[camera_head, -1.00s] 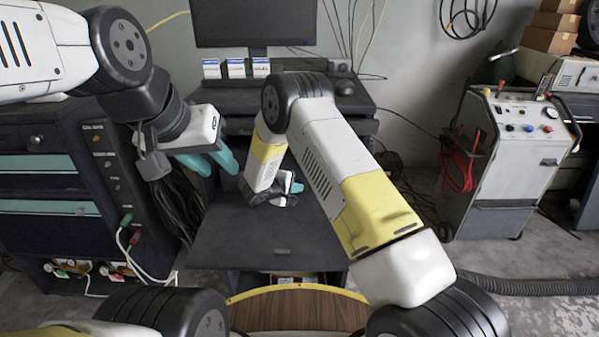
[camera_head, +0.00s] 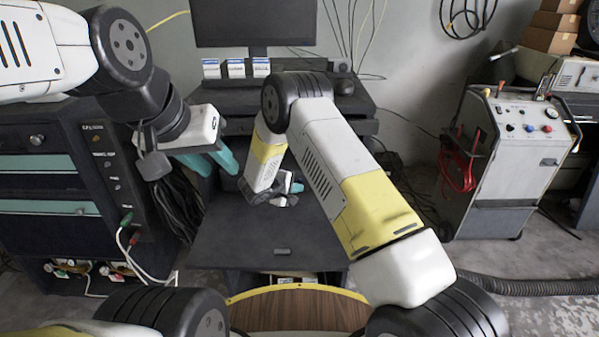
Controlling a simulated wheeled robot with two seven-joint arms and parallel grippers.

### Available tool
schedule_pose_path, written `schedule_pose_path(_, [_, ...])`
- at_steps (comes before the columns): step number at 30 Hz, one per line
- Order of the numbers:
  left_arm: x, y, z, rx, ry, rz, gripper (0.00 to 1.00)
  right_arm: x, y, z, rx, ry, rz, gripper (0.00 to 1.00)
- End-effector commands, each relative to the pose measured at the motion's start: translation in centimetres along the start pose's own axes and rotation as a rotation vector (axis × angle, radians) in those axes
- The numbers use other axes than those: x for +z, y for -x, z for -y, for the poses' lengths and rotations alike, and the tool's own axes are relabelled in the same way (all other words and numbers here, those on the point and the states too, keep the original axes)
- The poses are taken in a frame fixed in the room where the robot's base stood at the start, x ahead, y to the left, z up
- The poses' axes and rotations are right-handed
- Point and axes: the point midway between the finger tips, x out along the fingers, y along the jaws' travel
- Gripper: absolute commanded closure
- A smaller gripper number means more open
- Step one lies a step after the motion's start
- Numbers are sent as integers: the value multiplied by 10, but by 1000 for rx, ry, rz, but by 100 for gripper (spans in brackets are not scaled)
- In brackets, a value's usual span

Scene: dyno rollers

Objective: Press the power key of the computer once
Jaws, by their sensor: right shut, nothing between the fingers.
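The computer's black monitor (camera_head: 225,24) stands on the dark desk at the back. I cannot make out the power key or the computer's case; my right arm covers part of the desk. My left gripper (camera_head: 212,161), with teal fingers, is open and empty at the left side of the desk, beside the dark cabinet. My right gripper (camera_head: 296,188) is shut and empty. It is low over the front of the desk, and my own arm partly hides it.
A dark cabinet (camera_head: 120,165) with knobs and cables stands close on the left. Small white-and-blue boxes (camera_head: 236,68) sit below the monitor. A grey wheeled machine (camera_head: 508,160) stands on the right, with a black hose (camera_head: 530,287) on the floor. A wood-topped stool (camera_head: 300,312) is in front.

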Motion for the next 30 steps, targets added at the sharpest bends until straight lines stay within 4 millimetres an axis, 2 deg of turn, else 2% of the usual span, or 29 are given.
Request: schedule_pose_path(30, [0, 0, 0, 0, 0, 0, 64, -4, -6, -4, 0, 0, 0, 100])
